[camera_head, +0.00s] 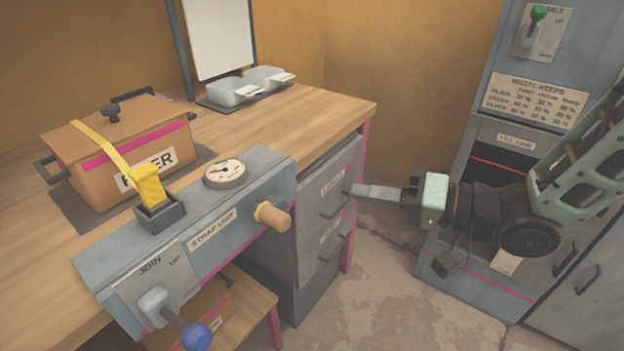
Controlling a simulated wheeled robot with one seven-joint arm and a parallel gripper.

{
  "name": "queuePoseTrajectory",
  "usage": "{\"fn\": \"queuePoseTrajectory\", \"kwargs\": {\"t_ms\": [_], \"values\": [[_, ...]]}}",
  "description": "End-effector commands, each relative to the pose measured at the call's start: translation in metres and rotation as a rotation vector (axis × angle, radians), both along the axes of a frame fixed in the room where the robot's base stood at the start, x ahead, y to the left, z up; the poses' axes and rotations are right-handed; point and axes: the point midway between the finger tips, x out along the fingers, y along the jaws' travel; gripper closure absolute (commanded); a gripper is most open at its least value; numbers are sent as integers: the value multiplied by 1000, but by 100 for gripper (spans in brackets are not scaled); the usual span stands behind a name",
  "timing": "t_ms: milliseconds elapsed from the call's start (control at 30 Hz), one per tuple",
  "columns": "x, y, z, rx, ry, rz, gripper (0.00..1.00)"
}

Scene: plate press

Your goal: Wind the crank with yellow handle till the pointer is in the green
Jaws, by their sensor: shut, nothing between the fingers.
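The strap unit (215,222) is a grey-blue box along the front of the wooden bench. A crank with a yellowish handle (272,216) sticks out of its front face near the right end. A round white gauge (225,174) lies on top of the unit. It shows a thin dark and reddish pointer, but the green part is too small to make out. My gripper (355,189) points left, to the right of the crank handle and apart from it, in front of the grey drawer cabinet. Its fingers are together with nothing in them.
A yellow strap (102,144) runs over a brown lidded box (130,135) into the unit. A lever with a blue knob (196,337) sticks out at the lower front. Drawer handles (337,201) lie close to my fingertips. A grey cabinet (480,255) stands at right.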

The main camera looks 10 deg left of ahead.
Motion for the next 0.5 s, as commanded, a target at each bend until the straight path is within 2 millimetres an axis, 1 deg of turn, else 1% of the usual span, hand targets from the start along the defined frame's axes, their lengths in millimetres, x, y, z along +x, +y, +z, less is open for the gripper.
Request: {"fn": "queuePoseTrajectory", "kwargs": {"t_ms": [67,167,500], "values": [[1,5,-2,-2,-3,6,100],[2,18,-4,-1,-3,6,100],[14,86,-13,1,-2,6,100]]}}
